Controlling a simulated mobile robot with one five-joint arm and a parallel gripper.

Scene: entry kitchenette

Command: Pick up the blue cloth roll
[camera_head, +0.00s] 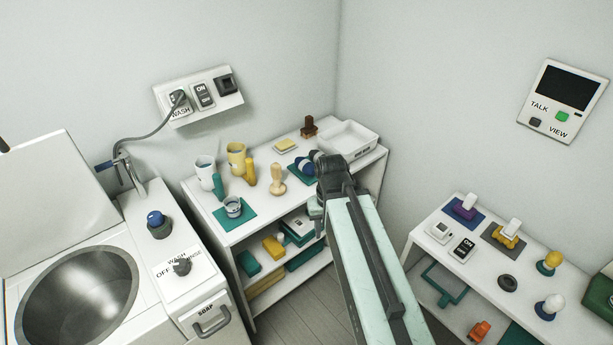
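What looks like the blue cloth roll (305,166), dark blue with a pale band, lies on a teal mat (293,173) on the white shelf top. My arm reaches in from the lower right, and its dark gripper end (322,166) is just right of the roll in the picture. The arm covers the right part of the mat. I cannot tell whether the gripper touches the roll. Its fingers are too small and hidden to tell open from shut.
A white bin (348,146) stands behind my gripper, with a brown stamp-like block (309,127) and a yellow sponge-like block (285,146) nearby. A wooden peg-like piece (278,180), yellow mug (237,160) and white mug (205,172) stand left. A washer basin (80,295) is lower left.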

